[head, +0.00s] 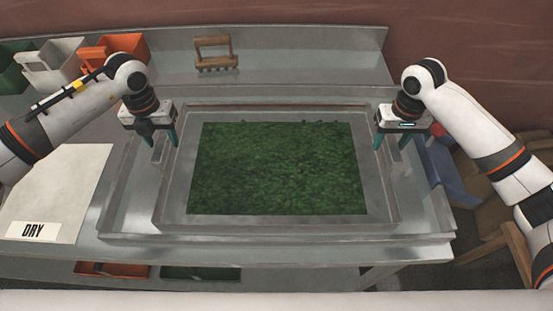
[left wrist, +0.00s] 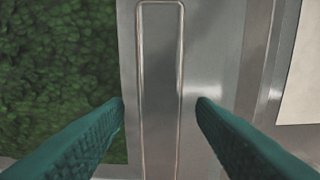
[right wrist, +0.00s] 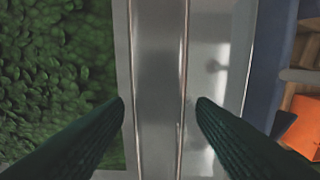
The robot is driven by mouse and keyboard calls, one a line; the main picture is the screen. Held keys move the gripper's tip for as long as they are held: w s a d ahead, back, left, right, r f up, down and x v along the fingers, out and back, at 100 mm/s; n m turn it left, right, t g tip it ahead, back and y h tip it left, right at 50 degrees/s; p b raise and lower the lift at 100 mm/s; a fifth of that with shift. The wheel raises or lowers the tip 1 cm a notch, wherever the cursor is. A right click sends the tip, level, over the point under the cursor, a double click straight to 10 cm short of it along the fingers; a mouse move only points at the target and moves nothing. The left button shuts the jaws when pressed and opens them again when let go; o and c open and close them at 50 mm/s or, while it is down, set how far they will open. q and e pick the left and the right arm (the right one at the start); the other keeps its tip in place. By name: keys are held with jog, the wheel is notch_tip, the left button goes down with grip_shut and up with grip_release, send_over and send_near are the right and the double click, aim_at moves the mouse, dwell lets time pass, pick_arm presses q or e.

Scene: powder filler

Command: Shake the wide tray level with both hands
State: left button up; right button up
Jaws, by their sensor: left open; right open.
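The wide tray (head: 280,224) is a grey metal frame filled with green, leafy material (head: 275,168). It sits inside a larger metal basin on the table. My left gripper (head: 158,143) is open above the tray's left side. In the left wrist view its teal fingers (left wrist: 160,105) are spread either side of a metal handle bar (left wrist: 144,60). My right gripper (head: 392,145) is open above the tray's right side. In the right wrist view its fingers (right wrist: 160,105) are spread either side of a similar bar (right wrist: 158,70). I cannot tell whether the fingers touch the bars.
The larger basin (head: 120,215) surrounds the tray. A board marked DRY (head: 60,190) lies at the left. Green, white (head: 55,62) and orange (head: 128,45) bins stand at the back left. A wooden-handled tool (head: 215,55) rests on the back ledge. Wooden furniture (head: 490,225) is at the right.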

pick_arm(q)
jog(key=shift+f, duration=1.9)
pick_arm(e)
jog(key=shift+f, duration=1.95)
pick_arm(q)
jog(key=shift+c, duration=0.2)
pick_arm(e)
jog(key=shift+c, duration=0.2)
pick_arm(q)
grip_shut()
pick_arm(e)
grip_shut()
pick_arm(q)
jog(key=shift+r, duration=0.1)
pick_arm(e)
jog(key=shift+r, duration=0.1)
